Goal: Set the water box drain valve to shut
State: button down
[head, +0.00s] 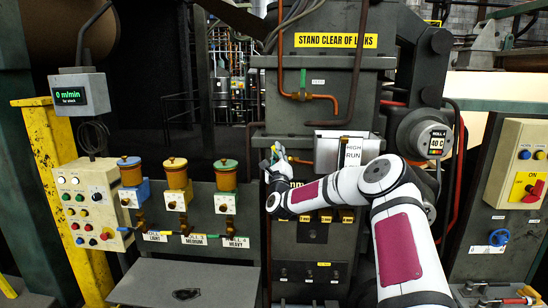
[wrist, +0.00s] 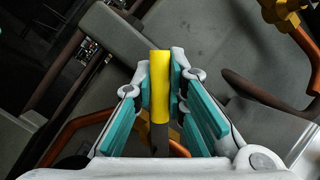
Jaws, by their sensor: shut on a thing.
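A yellow lever grip (wrist: 160,88), apparently the drain valve handle, stands between the teal pads of my gripper (wrist: 160,70) in the wrist view. My gripper is shut on it. A dark stem (wrist: 160,138) continues below the grip. In the head view my gripper (head: 275,160) is left of the metal water box (head: 328,148), at the end of a short copper pipe (head: 298,160). The box carries a sign reading HIGH and RUN. The valve body is mostly hidden by my gripper, and I cannot tell the lever's exact angle.
Several coloured oilers (head: 176,180) stand at the left beside a button panel (head: 90,205). A yellow switch box (head: 518,165) is at far right. Copper pipes (wrist: 90,125) pass near my gripper.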

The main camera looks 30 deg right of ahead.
jog(key=m+h, duration=0.1)
jog(key=m, duration=0.1)
jog(key=s+d+m+g+h, duration=0.1)
jog(key=m, duration=0.1)
jog(key=d+r+m+g+h, duration=0.1)
jog(key=m, duration=0.2)
jog(key=shift+s+r, duration=0.1)
jog(key=shift+s, duration=0.1)
jog(key=shift+s+d+r+m+g+h, duration=0.1)
jog(key=shift+s+d+m+g+h, duration=0.25)
jog(key=shift+m, duration=0.55)
jog(key=shift+d+f+m+g+h, duration=0.1)
jog(key=shift+d+m+g+h, duration=0.15)
jog(key=shift+m+g+h, duration=0.45)
jog(key=shift+s+d+r+m+g+h, duration=0.1)
jog(key=shift+s+d+m+g+h, duration=0.15)
jog(key=shift+m, duration=0.85)
jog(key=shift+d, duration=0.1)
jog(key=c, duration=1.6)
grip_release()
jog(key=v, duration=1.2)
jog(key=shift+r, duration=0.1)
